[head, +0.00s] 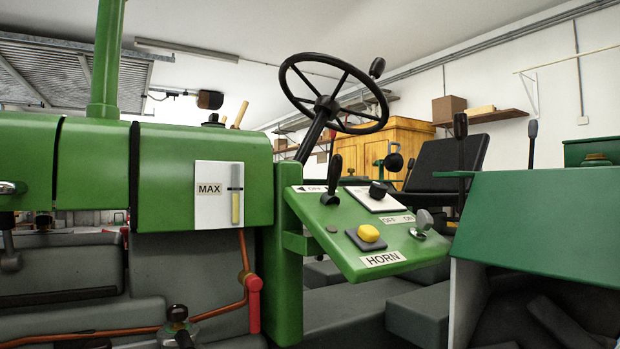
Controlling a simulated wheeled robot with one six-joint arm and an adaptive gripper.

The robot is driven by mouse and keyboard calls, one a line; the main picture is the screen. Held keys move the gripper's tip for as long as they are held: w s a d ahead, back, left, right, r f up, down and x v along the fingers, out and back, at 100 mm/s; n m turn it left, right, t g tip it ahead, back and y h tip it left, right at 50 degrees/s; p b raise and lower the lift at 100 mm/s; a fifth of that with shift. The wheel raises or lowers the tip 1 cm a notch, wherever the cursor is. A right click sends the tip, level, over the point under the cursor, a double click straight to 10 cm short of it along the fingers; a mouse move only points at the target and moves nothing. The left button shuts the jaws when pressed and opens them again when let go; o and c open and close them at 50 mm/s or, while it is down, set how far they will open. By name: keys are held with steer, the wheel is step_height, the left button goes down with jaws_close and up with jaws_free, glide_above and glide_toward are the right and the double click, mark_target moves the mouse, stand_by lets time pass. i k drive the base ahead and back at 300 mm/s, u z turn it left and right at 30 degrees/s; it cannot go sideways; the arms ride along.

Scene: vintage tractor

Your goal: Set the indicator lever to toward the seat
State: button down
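The indicator lever seems to be the black-handled lever (333,178) at the upper left of the green sloping control panel (350,262). A white label (309,189) beside it shows a left-pointing arrow and OFF; the lever hides the label's right part. The lever stands nearly upright, its top tilted slightly right. The black seat (440,170) is to the right, behind the panel. My gripper is not in view.
The panel also carries a black knob (378,190) on a white plate, a yellow HORN button (369,233) and a metal OFF/ON switch (423,221). The steering wheel (330,103) rises above and behind the lever. A green fender (540,225) stands at right.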

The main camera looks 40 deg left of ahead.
mark_target(335, 168)
steer(key=u, duration=1.25)
